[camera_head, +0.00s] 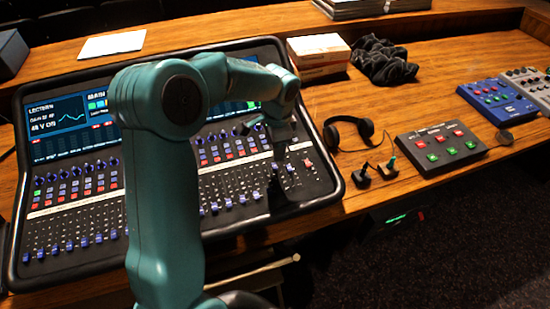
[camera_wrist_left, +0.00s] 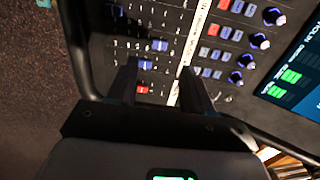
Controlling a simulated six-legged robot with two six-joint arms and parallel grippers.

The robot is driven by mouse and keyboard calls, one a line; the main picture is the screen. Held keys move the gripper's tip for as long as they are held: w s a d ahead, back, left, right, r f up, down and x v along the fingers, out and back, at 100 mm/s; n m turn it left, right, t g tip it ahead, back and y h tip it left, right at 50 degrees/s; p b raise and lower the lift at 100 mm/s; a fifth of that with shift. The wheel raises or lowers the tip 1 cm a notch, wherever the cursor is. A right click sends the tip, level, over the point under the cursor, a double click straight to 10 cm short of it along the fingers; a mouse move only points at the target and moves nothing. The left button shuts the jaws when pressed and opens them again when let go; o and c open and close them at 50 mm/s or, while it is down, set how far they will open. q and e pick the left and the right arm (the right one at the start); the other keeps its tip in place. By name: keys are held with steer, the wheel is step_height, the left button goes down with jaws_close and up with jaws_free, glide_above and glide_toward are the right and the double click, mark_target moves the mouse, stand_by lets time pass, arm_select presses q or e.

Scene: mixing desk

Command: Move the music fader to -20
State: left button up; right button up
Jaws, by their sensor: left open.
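The mixing desk (camera_head: 110,205) has a field of faders with blue caps and one red cap along its lower part. The fader labels are too small to read, so I cannot tell which one is the music fader. My left gripper (camera_head: 280,192) is over the right end of the fader field, pointing down. In the left wrist view its two fingers (camera_wrist_left: 157,82) are apart, with a blue fader cap (camera_wrist_left: 146,65) and a red fader cap (camera_wrist_left: 142,90) showing in the gap. I cannot tell whether a finger touches a cap. My right gripper is not in view.
My left arm hides the desk's middle. A small box (camera_head: 318,54) and black cloth (camera_head: 382,62) are behind. Blue knobs (camera_wrist_left: 260,41) sit beside the faders.

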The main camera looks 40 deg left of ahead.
mark_target(274, 166)
arm_select(q)
steer(key=f, duration=0.5)
steer(key=f+p, duration=0.1)
steer(key=f, duration=0.1)
steer(key=shift+w+a+f, duration=0.15)
steer(key=shift+a+f, duration=0.05)
steer(key=shift+a, duration=0.05)
steer(key=shift+a+f, duration=0.15)
steer(key=shift+f, duration=0.2)
steer(key=shift+r, duration=0.1)
